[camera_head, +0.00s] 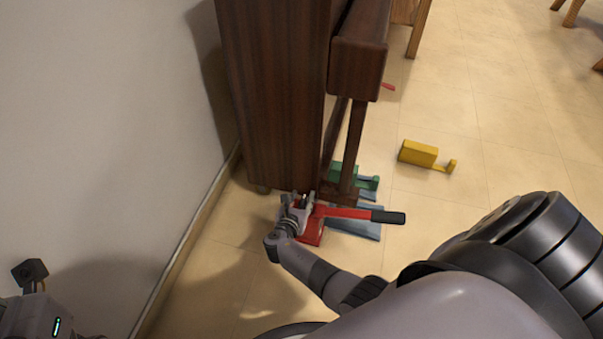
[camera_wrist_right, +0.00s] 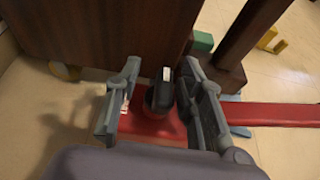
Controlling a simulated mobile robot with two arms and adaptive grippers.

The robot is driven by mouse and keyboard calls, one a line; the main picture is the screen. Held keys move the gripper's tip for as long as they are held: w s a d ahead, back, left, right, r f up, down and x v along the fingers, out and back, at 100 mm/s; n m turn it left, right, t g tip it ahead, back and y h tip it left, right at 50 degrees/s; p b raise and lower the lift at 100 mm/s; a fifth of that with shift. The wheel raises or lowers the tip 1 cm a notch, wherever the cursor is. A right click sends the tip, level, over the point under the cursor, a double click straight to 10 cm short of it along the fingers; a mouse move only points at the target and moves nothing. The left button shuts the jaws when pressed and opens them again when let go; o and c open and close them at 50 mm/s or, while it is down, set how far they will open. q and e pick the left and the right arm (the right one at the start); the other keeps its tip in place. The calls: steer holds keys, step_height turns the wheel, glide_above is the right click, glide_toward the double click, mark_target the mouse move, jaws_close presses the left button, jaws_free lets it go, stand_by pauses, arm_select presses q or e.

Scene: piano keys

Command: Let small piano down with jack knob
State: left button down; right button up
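The small dark brown piano (camera_head: 275,95) stands beside the wall. A red jack (camera_head: 312,236) sits on the floor at its near lower end; its red lever with a black grip (camera_head: 388,217) points right. In the right wrist view a dark jack knob (camera_wrist_right: 160,94) with a white mark stands over the red jack body (camera_wrist_right: 152,127). My right gripper (camera_wrist_right: 163,92) is at the jack, its fingers apart on either side of the knob. The left finger shows a gap to it; contact on the right is unclear. My left gripper's grey body (camera_head: 38,315) is at the lower left, fingers hidden.
A green dolly-like piece (camera_head: 368,182) and blue pads (camera_head: 360,224) lie by the piano leg (camera_head: 352,145). A yellow piece (camera_head: 418,153) lies on the tiled floor to the right. The wall (camera_head: 110,130) is close on the left. Open floor lies right.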

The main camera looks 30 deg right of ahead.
steer(key=shift+s+d, duration=0.15)
steer(key=shift+s, duration=0.1)
steer(key=shift+s+a+r, duration=0.1)
steer(key=shift+s+a, duration=0.15)
steer(key=shift+a, duration=0.1)
steer(key=v, duration=1.1)
steer(key=shift+r, duration=0.15)
steer(key=shift+w, duration=0.15)
